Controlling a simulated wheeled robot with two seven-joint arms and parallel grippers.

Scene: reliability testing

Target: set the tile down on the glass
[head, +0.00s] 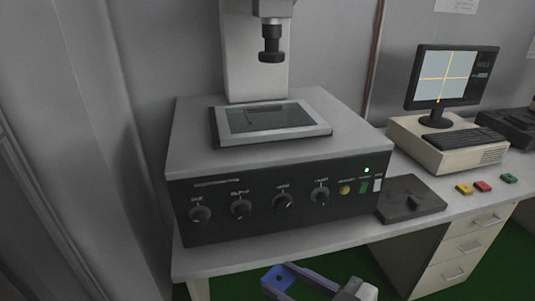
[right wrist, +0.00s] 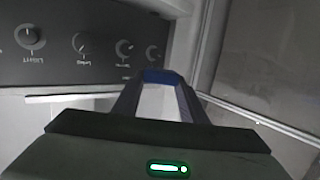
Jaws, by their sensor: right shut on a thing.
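The glass (head: 285,118) is a flat pane in a pale frame on top of a grey bench instrument, in the middle of the head view. A darker patch shows on it; I cannot tell whether it is a reflection. My right gripper (head: 277,276) is low at the bottom of the head view, in front of the table edge and well below the glass. It is shut on a small blue tile (head: 274,281). The tile also shows between the fingertips in the right wrist view (right wrist: 161,76). My left gripper is in neither view.
The instrument's front panel (head: 260,203) has several knobs. Its column carries a dark lens (head: 271,45) above the glass. A dark pad (head: 410,198) lies right of the instrument. Further right are a monitor (head: 452,75), a keyboard (head: 462,142) and small coloured blocks (head: 482,187).

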